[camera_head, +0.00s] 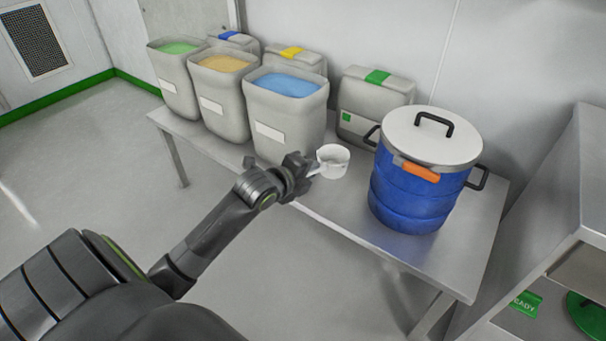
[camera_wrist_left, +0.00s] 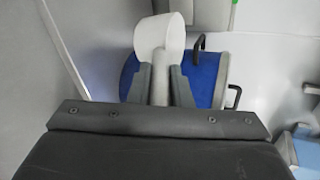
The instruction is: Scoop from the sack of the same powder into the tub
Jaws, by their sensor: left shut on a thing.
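My left gripper (camera_head: 304,172) is shut on the handle of a white scoop (camera_head: 333,162), held over the table's front edge; whether the cup holds powder I cannot tell. In the left wrist view the scoop (camera_wrist_left: 160,34) shows between the fingers (camera_wrist_left: 159,84). Three open sacks stand at the left: one with green powder (camera_head: 178,75), one with tan-orange powder (camera_head: 222,100), and the nearest with blue powder (camera_head: 290,112). The scoop is just right of and in front of the blue-powder sack. A blue tub (camera_head: 414,200) with its lid (camera_head: 433,140) on stands to the right. My right gripper is not in view.
Closed sacks with a blue label (camera_head: 232,38), a yellow label (camera_head: 291,53) and a green label (camera_head: 376,76) stand behind, against the wall. The steel table (camera_head: 345,205) is bare before the tub. A steel shelf unit (camera_head: 560,225) stands at the right.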

